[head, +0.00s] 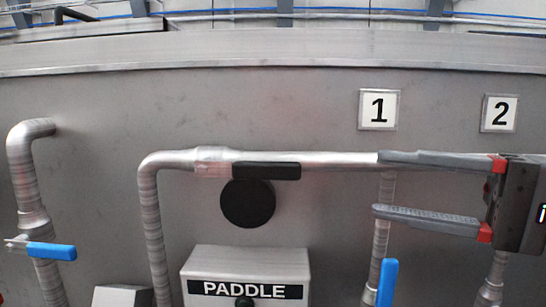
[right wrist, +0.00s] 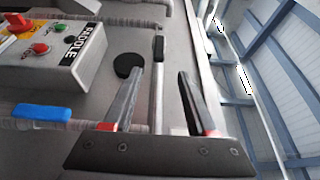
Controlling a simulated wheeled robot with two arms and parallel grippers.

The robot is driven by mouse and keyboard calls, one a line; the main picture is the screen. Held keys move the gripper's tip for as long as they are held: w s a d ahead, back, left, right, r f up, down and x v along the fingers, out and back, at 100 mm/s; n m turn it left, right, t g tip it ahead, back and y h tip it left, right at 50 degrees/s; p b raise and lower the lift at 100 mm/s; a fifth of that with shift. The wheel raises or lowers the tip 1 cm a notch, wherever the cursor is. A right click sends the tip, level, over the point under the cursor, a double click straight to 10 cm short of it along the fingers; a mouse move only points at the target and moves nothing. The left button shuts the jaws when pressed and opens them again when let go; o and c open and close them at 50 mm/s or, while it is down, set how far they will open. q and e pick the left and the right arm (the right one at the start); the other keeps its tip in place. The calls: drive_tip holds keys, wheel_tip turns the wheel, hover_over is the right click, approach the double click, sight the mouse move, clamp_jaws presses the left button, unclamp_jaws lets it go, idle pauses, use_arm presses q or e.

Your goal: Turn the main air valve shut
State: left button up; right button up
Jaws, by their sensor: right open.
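A black lever handle (head: 266,171) lies along the horizontal steel pipe (head: 330,158) on the tank wall; no label on it is readable. It also shows in the right wrist view (right wrist: 159,48), ahead of the fingers and between their lines. A round black disc (head: 248,204) sits just below the lever in the head view. My right gripper (head: 382,184) comes in from the right, open and empty, with one finger above the other. Its fingertips stop well to the right of the lever, apart from it. The upper finger overlaps the pipe in the head view. My left gripper is not in view.
A box marked PADDLE (head: 245,265) stands below the disc; the right wrist view shows its red knob (right wrist: 18,23) and buttons. Blue handles (head: 52,251) (head: 388,282) sit on other pipes. Plates 1 (head: 379,110) and 2 (head: 499,114) are on the wall above.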

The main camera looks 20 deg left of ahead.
sight(285, 173)
drive_tip(key=a+p, duration=0.2)
drive_tip(key=a, duration=0.2)
drive_tip(key=w+a+p, duration=0.1)
drive_tip(key=a+p, duration=0.1)
drive_tip(key=a, duration=0.3)
drive_tip(key=a+p, duration=0.2)
drive_tip(key=a, duration=0.3)
drive_tip(key=shift+w+r+p, duration=0.15)
drive_tip(key=shift+w+p, duration=0.15)
drive_tip(key=shift+p, duration=0.1)
drive_tip(key=shift+a, duration=0.35)
drive_tip(key=shift+w, duration=0.1)
clamp_jaws()
drive_tip(key=shift+f, duration=0.2)
